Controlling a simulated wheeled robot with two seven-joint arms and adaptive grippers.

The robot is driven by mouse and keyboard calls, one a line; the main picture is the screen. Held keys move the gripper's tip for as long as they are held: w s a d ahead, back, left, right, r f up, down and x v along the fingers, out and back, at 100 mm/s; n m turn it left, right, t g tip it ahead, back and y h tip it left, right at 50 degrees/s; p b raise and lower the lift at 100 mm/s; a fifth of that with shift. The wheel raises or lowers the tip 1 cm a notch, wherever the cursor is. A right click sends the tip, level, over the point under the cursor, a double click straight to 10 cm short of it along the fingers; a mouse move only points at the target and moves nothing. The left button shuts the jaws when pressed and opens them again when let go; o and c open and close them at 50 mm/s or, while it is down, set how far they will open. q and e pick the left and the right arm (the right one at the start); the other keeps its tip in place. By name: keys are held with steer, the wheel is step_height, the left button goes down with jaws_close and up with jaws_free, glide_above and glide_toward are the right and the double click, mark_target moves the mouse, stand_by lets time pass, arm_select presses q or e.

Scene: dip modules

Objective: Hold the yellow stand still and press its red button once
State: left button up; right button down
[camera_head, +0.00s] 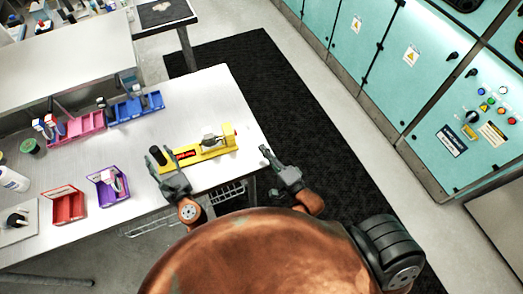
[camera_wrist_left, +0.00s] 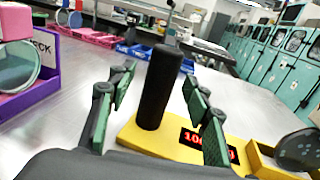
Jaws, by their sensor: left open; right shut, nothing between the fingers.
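The yellow stand (camera_head: 205,154) lies along the right front part of the table. It has an upright black post at its left end, a dark panel with red lit characters, and a rounded grey part near its right end. In the left wrist view the stand (camera_wrist_left: 150,138) shows its black post (camera_wrist_left: 160,88) between and beyond my left fingers. My left gripper (camera_head: 165,162) is open at the post's end; contact cannot be told. My right gripper (camera_head: 266,152) is shut and empty, off the table's right edge, apart from the stand. I cannot make out the red button.
A red bin (camera_head: 68,208) and a purple bin (camera_head: 107,186) stand left of the stand. Pink (camera_head: 77,129) and blue (camera_head: 136,108) trays stand farther back. Bare table (camera_head: 205,95) lies behind the stand. Teal cabinets (camera_head: 400,70) stand across the aisle.

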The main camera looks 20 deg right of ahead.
arm_select(q)
steer(key=shift+p+v, duration=0.4)
steer(key=shift+v, duration=3.15)
arm_select(e)
steer(key=shift+r, duration=0.55)
